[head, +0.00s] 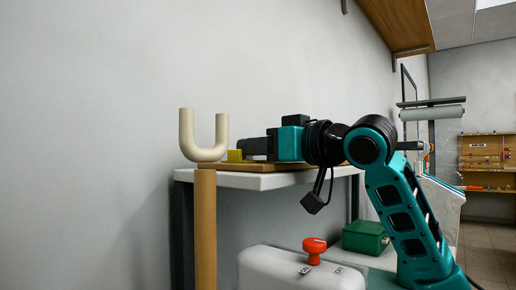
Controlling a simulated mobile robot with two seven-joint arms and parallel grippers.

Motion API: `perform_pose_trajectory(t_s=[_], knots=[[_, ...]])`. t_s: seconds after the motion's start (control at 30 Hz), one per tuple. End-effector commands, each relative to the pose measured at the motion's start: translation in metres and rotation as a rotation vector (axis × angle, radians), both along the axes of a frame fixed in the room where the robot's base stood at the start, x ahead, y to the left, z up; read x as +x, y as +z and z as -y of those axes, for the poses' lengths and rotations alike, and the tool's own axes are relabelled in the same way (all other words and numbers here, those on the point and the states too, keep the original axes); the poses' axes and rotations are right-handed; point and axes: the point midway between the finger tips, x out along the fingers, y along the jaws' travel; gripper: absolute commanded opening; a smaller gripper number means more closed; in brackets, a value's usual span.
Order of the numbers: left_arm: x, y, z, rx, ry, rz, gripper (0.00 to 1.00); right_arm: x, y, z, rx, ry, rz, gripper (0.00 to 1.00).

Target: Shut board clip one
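My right arm comes in from the right, and its gripper (256,147) points left, low over a wooden board (220,166) on a white-topped table (262,181). A small yellow block (235,156) sits at the fingertip end of the gripper, on or just above the board. I cannot tell if it is a clip or if the fingers touch it. The fingers are seen side-on, so their gap is hidden. No board clip can be made out clearly. My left gripper is not in view.
A cream U-shaped piece (205,150) tops a wooden post (205,230) at the table's left end. A red knob (314,247) stands on a pale housing in front. A green box (365,237) is to its right. A wall shelf (402,24) hangs above.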

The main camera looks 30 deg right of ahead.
Motion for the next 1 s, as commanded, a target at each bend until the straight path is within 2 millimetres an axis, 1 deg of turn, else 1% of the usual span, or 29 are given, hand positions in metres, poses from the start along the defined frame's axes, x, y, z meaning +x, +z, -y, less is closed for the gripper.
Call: perform_pose_trajectory(t_s=[0.03,0.2,0.43,0.57,0.67,0.9,1.0], knots=[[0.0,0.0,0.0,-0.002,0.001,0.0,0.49,0.0,0.0,0.0,0.0,0.0,0.0,0.35],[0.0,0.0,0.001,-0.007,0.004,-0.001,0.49,0.0,0.0,0.0,0.0,0.0,-0.001,0.51],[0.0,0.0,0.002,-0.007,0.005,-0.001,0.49,0.0,0.0,0.0,-0.001,0.0,-0.002,0.51],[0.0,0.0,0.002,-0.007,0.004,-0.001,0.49,-0.008,-0.001,0.003,-0.001,-0.001,-0.002,0.51],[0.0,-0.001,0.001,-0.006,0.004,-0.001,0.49,-0.023,-0.001,0.009,-0.003,-0.003,-0.002,0.51],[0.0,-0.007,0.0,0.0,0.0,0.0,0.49,-0.074,-0.001,0.026,-0.005,-0.004,-0.001,0.51],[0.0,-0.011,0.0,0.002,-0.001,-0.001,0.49,-0.092,-0.001,0.033,-0.003,-0.004,-0.002,0.51]])
